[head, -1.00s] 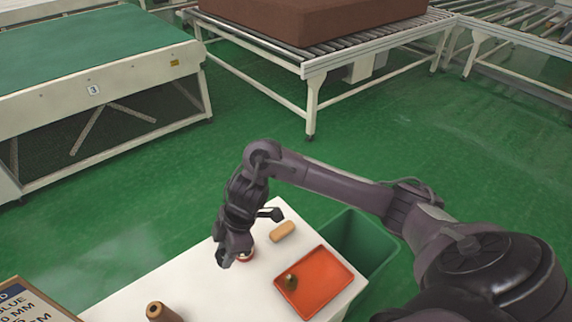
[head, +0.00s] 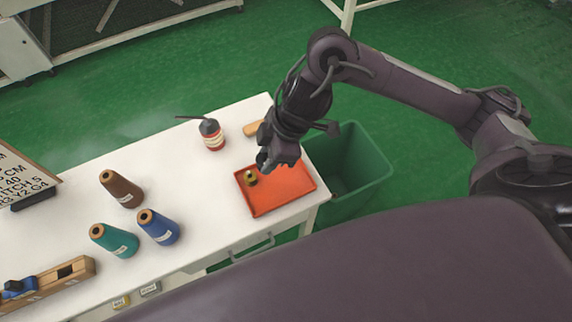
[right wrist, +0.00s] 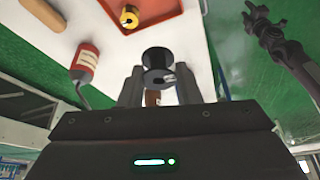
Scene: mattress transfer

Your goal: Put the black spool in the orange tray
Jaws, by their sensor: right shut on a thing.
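In the right wrist view my right gripper (right wrist: 158,92) is shut on the black spool (right wrist: 155,60), which sits between the fingertips. In the head view the right gripper (head: 268,163) is over the far left edge of the orange tray (head: 285,197); the spool cannot be made out there. The tray also shows at the top of the right wrist view (right wrist: 165,12).
A red-labelled oil can (head: 212,135) stands left of the gripper, and a tan roll (head: 254,129) lies behind it. Brown (head: 121,189), teal (head: 114,240) and blue (head: 158,227) cones stand further left. A green bin (head: 352,165) is right of the table.

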